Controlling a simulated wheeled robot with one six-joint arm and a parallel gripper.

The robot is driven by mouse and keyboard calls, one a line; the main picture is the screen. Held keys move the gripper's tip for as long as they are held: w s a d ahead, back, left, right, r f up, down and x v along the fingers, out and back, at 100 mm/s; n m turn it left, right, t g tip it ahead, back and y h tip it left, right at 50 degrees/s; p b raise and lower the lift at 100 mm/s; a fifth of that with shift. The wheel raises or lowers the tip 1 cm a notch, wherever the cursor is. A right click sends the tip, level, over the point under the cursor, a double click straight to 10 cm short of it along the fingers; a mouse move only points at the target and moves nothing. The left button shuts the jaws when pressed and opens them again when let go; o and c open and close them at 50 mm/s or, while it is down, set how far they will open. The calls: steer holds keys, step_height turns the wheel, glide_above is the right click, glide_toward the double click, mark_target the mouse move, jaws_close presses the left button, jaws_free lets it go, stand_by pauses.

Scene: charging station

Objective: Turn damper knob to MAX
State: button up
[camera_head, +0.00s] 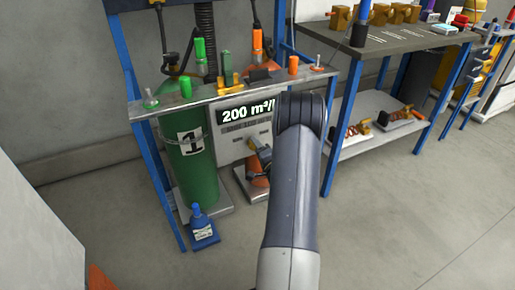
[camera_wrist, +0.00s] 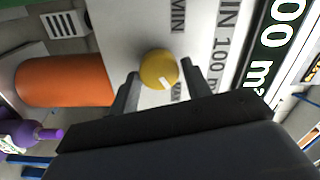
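The damper knob (camera_wrist: 159,68) is a round yellow knob on a pale panel (camera_wrist: 115,25) in the wrist view. Its white mark points down and slightly right, towards the partly hidden MAX lettering. MIN lettering shows above it. My gripper (camera_wrist: 161,72) has one finger on each side of the knob. Its fingers look apart, with small gaps at the knob's edges; contact cannot be made out. In the head view, my gripper (camera_head: 260,148) is in front of the panel, partly hidden behind my arm. The display (camera_head: 247,112) above reads 200 m³/h, its right end covered.
A green cylinder marked 1 (camera_head: 187,175) stands left of the panel, with a blue bottle (camera_head: 203,225) in front. An orange cylinder (camera_wrist: 65,81) is close left of the knob in the wrist view. A shelf (camera_head: 150,105) with colored items runs above.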

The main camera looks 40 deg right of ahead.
steer(key=shift+o, duration=1.3)
steer(key=p+v, duration=0.1)
steer(key=v, duration=0.9)
steer(key=shift+s+p, duration=0.4)
steer(key=b+x, duration=0.2)
steer(key=x, duration=0.8)
steer(key=shift+w+n, duration=0.3)
steer(key=shift+w, duration=0.15)
